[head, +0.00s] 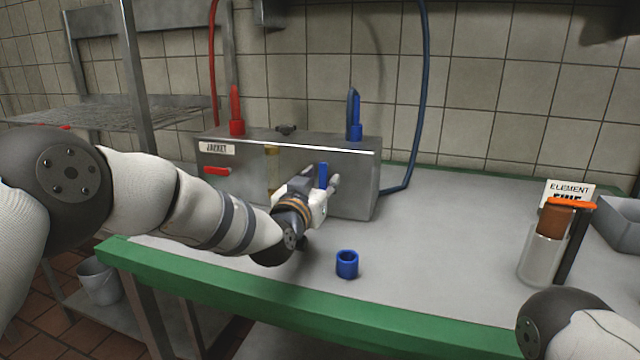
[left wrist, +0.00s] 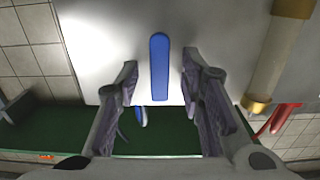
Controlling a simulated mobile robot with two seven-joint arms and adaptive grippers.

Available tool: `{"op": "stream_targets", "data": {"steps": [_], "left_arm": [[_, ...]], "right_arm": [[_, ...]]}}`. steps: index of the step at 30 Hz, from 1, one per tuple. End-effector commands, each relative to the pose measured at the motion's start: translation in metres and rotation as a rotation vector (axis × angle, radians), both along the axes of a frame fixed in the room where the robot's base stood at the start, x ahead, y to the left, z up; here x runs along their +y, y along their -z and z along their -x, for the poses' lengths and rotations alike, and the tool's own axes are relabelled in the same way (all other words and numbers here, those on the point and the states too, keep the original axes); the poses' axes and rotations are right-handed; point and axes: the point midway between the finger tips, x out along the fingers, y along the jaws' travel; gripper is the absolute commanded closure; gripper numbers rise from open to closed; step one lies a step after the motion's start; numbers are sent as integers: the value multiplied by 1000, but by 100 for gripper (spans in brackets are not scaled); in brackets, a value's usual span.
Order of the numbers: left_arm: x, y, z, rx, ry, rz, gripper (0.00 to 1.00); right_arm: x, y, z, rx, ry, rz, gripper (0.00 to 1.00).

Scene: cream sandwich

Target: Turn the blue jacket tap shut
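The blue jacket tap has a blue lever (head: 323,175) standing upright on the right part of the steel JACKET box (head: 355,200). My left gripper (head: 325,190) is at the box front by this lever and partly hides it. In the left wrist view the blue lever (left wrist: 159,68) lies between the two spread fingers of my left gripper (left wrist: 160,82), with a gap on each side. The fingers are open and hold nothing; I cannot tell how deep the lever sits between them. My right gripper is out of view.
A red lever (head: 217,171) lies level on the box's left side. Red (head: 213,60) and blue (head: 424,80) hoses rise behind. A blue ring (head: 347,264) stands on the bench (head: 440,260). A glass jar (head: 541,255) and ELEMENT sign (head: 568,190) are at right.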

Motion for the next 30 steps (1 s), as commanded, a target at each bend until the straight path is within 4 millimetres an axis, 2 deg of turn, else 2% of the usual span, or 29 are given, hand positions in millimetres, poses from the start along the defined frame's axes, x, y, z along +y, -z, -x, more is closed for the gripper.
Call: {"op": "stream_targets", "data": {"steps": [3,8,20,30], "left_arm": [[0,-2,0,-2,0,0,65],[0,-2,1,-2,0,0,100],[-1,-1,1,11,1,36,100],[-6,-1,3,86,0,264,100]], "right_arm": [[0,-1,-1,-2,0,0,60],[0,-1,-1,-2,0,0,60],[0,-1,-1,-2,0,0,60],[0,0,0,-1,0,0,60]]}}
